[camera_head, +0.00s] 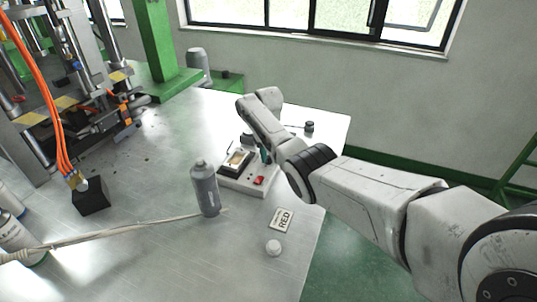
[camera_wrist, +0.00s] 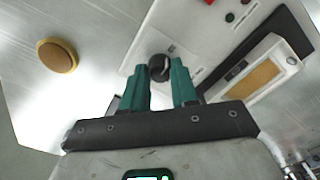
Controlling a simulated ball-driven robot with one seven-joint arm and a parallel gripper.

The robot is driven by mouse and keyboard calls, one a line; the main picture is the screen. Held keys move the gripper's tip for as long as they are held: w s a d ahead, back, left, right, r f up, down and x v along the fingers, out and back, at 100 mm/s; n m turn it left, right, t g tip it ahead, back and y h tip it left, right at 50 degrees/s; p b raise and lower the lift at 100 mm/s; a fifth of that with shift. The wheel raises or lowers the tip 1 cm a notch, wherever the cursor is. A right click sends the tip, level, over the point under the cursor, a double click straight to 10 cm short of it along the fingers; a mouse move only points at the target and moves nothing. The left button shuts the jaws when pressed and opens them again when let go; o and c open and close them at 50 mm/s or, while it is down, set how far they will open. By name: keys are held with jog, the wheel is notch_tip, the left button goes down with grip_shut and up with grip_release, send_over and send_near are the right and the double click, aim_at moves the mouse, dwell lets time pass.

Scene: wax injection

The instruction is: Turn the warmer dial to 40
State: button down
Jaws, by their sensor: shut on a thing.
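The warmer (camera_head: 231,181) is a low white box on the metal table, in the middle of the head view. In the wrist view its white top panel (camera_wrist: 197,22) carries a round black dial (camera_wrist: 159,67). My gripper (camera_wrist: 160,80) has two green fingers, one on each side of the dial, and is shut on it. The dial's scale and number are too small to read. In the head view my arm reaches in from the right, and its wrist hides much of my gripper (camera_head: 265,155) and the dial.
A grey bottle (camera_head: 205,188) stands just in front of the warmer. A card reading RED (camera_head: 281,219) and a white round piece (camera_head: 273,247) lie near the table's right edge. A small dark cylinder (camera_head: 309,126) stands behind my arm. The table's front left has a black block (camera_head: 91,196).

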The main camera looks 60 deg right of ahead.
aim_at(269, 157)
jog(key=shift+m, duration=0.3)
jog(key=m, duration=0.5)
jog(key=shift+w+m, duration=0.1)
jog(key=shift+m, duration=0.2)
jog(key=m, duration=0.5)
jog(key=shift+m, duration=0.3)
jog(key=c, duration=0.9)
grip_release()
jog(key=shift+r, duration=0.1)
notch_tip(269, 157, up, 11)
jog(key=shift+f+b, duration=0.15)
jog(key=shift+b, duration=0.5)
jog(key=shift+f, duration=0.1)
